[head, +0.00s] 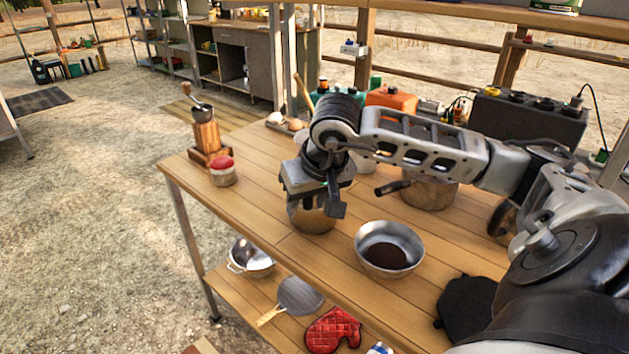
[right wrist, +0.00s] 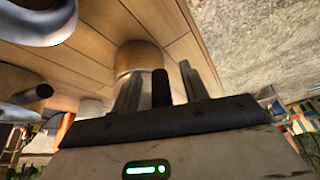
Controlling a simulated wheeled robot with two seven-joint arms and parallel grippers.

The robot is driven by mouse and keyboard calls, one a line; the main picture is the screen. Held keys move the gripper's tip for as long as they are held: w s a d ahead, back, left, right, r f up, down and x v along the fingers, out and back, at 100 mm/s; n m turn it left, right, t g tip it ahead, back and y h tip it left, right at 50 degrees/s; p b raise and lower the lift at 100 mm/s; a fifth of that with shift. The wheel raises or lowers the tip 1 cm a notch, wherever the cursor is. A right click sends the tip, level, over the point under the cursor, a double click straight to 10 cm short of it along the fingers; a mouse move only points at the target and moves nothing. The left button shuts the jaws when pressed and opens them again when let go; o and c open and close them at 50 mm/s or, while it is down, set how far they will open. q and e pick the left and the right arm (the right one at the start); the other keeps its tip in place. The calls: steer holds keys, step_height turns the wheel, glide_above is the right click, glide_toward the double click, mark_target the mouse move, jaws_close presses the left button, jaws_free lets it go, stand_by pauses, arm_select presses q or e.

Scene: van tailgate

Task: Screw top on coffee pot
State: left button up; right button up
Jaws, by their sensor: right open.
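My right gripper (head: 322,192) is open, pointing down over a rounded metal vessel (head: 312,218) on the wooden table, which may be the coffee pot. The gripper hides the vessel's upper part. In the right wrist view a round metal body (right wrist: 137,57) shows just beyond the open fingers (right wrist: 160,88); whether they touch it I cannot tell. A metal pot (head: 432,192) with a dark handle stands to the right, partly behind my right arm. I cannot make out a separate top. My left gripper is not in view.
A steel bowl (head: 390,249) with dark contents stands near the table's front edge. A red-lidded jar (head: 222,172) and a wooden grinder (head: 206,135) stand at the left end. A black mitt-like item (head: 466,307) lies at the right front. The table between jar and gripper is clear.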

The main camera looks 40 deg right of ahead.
steer(key=shift+s, duration=0.1)
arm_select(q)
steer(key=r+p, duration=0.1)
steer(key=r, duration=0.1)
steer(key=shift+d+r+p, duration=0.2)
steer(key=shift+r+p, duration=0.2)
arm_select(e)
steer(key=v, duration=1.6)
